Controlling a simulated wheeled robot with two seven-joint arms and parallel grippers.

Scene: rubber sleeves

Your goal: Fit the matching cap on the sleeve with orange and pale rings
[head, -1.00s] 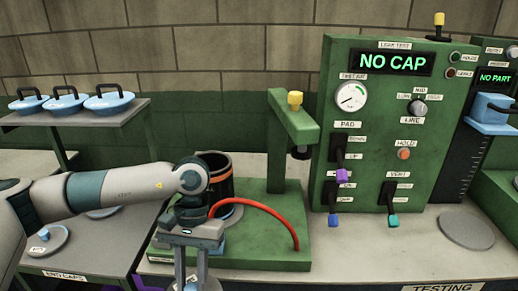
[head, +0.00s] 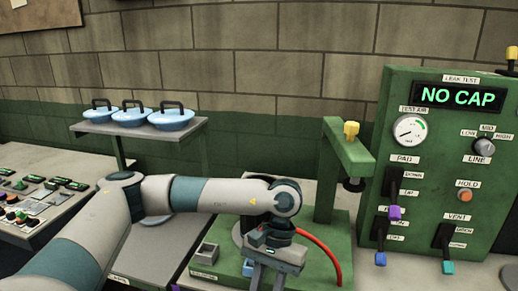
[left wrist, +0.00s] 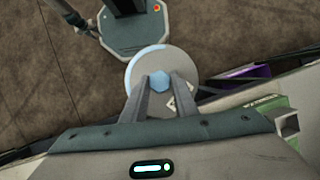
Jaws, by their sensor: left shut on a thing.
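My left gripper (head: 268,280) is in front of the green test stand (head: 325,265). In the left wrist view the left gripper (left wrist: 161,88) is shut on the blue knob of a round grey cap (left wrist: 172,62), which has a pale blue edge and a small label. The cap is held over the floor in that view. The sleeve is hidden behind my left arm in the head view, so its rings do not show. My right gripper is not in view.
Several blue lids with black handles, one of them here (head: 172,118), stand on a raised shelf (head: 190,137). The leak test panel (head: 400,85) reads NO CAP. A red hose (head: 325,250) curves beside the stand's post. A button console (head: 40,195) is at far left.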

